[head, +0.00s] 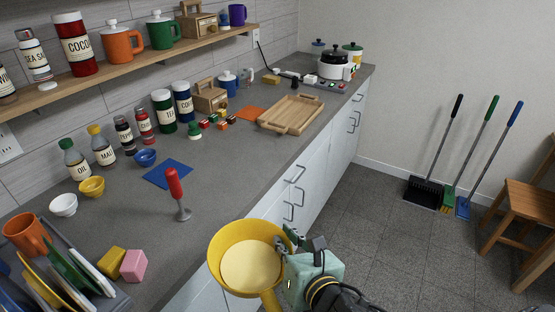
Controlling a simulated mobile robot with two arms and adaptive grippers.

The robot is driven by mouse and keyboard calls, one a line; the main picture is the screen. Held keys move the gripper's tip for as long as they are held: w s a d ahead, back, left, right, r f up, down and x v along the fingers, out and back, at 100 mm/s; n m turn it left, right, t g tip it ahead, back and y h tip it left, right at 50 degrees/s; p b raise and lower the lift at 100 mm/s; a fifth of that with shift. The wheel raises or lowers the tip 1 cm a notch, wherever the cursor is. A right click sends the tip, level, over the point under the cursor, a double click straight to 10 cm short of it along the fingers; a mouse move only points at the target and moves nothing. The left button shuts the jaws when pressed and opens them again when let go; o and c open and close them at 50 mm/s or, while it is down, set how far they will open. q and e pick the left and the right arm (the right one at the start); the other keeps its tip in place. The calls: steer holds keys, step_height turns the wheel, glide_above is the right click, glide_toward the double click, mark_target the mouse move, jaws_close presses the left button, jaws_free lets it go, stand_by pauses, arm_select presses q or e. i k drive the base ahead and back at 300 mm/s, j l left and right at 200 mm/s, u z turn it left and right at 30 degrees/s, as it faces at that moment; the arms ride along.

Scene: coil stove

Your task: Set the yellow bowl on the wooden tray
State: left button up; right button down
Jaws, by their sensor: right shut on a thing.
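My right gripper (287,257) is at the bottom middle, shut on the right rim of a round yellow vessel (217,264). The vessel has a pale yellow inside and a handle-like stub pointing down in the picture. It is held close to the camera, in front of the counter's edge. A small yellow bowl (92,189) stands on the counter at the left, beside a white bowl (64,205). The wooden tray (273,125) lies empty on the counter towards the back, with raised handles, far from my right gripper. My left gripper is not in view.
A dish rack with plates (75,268) and an orange mug (28,235) fill the near left. Small blocks (221,118) lie left of the tray. The counter's middle is mostly clear.

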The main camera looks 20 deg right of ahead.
mark_target(297, 119)
steer(key=i+l, duration=0.25)
steer(key=l, duration=0.2)
steer(key=i+l, duration=0.55)
steer(key=l, duration=0.3)
steer(key=i+l, duration=0.55)
steer(key=l, duration=0.3)
steer(key=i+l, duration=0.3)
steer(key=l, duration=0.15)
steer(key=i+l, duration=0.25)
steer(key=l, duration=0.15)
